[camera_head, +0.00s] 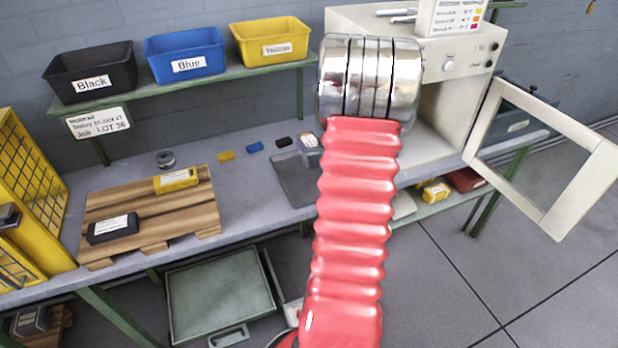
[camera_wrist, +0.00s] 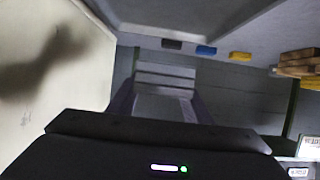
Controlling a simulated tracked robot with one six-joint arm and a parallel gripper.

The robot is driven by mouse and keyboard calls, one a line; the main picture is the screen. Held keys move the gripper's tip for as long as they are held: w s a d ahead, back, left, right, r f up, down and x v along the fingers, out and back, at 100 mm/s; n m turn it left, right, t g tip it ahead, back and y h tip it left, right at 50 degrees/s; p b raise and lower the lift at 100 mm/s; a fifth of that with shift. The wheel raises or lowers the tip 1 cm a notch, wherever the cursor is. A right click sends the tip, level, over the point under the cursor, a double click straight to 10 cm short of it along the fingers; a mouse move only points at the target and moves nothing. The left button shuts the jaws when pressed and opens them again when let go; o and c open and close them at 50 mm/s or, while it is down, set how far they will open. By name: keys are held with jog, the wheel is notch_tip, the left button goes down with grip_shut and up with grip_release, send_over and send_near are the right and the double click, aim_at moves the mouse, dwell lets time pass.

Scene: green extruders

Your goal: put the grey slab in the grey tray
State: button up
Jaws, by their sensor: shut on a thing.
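My gripper (camera_wrist: 160,105) shows in the wrist view as dark fingers. They are shut on a pale grey piece, which looks like the grey slab (camera_wrist: 165,78). In the head view my arm hides the gripper and the slab. A flat, dark grey, tray-like piece (camera_head: 293,184) lies on the bench left of my arm, partly covered by it. It seems to be the grey tray, but its rim is hard to make out. A larger grey-green tray with a handle (camera_head: 220,295) sits low, below the bench front.
A cream oven (camera_head: 435,95) stands right of my arm, its framed door (camera_head: 550,150) swung open into the room. Small yellow (camera_head: 226,156), blue (camera_head: 255,147) and black (camera_head: 284,142) blocks lie at the bench back. A wooden pallet (camera_head: 150,220) holds labelled blocks at left.

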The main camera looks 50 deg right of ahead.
send_over(311, 174)
jog(key=shift+a+f, duration=0.1)
jog(key=shift+f, duration=2.75)
jog(key=shift+s, duration=0.1)
jog(key=shift+f, duration=2.1)
jog(key=shift+f, duration=0.1)
jog(key=o, duration=1.3)
jog(key=shift+c, duration=0.2)
